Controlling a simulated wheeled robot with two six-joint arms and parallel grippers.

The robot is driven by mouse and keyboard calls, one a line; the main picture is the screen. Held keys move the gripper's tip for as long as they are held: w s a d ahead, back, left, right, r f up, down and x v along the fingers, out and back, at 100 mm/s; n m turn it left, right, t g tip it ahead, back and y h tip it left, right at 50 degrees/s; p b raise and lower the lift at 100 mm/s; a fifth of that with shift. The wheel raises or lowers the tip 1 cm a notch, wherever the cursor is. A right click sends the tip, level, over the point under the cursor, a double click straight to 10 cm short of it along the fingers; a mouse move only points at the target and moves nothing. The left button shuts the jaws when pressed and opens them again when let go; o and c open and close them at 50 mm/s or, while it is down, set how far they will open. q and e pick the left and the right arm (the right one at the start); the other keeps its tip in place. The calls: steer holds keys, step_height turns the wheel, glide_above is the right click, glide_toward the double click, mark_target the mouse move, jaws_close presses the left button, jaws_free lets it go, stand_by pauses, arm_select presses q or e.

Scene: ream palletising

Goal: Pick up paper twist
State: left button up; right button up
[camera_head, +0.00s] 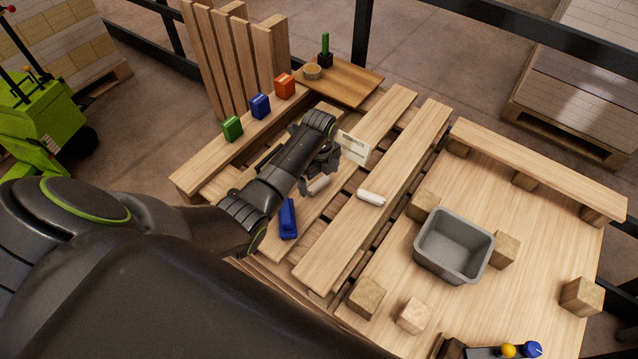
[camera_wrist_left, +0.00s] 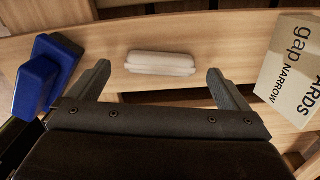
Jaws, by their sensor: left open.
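A short off-white roll, which looks like a paper twist (camera_head: 318,186), lies on a wooden slat under my left gripper (camera_head: 319,174). It also shows in the left wrist view (camera_wrist_left: 161,63), lying crosswise just past the gap between the fingers. My left gripper (camera_wrist_left: 158,72) is open, with one finger toward each end of the roll and nothing held. A second white roll (camera_head: 371,198) lies on the neighbouring slat to the right in the head view. My right gripper is in neither view.
A blue object (camera_head: 288,218) and a printed card box (camera_head: 354,148) flank the gripper. The box (camera_wrist_left: 294,75) is close to the right finger. Green (camera_head: 232,129), blue (camera_head: 260,106) and orange (camera_head: 285,87) blocks stand behind. A grey bin (camera_head: 454,246) stands at the right.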

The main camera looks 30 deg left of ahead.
arm_select(q)
steer(key=shift+f, duration=0.85)
steer(key=c, duration=1.1)
steer(key=shift+o, duration=0.2)
steer(key=shift+r, duration=0.1)
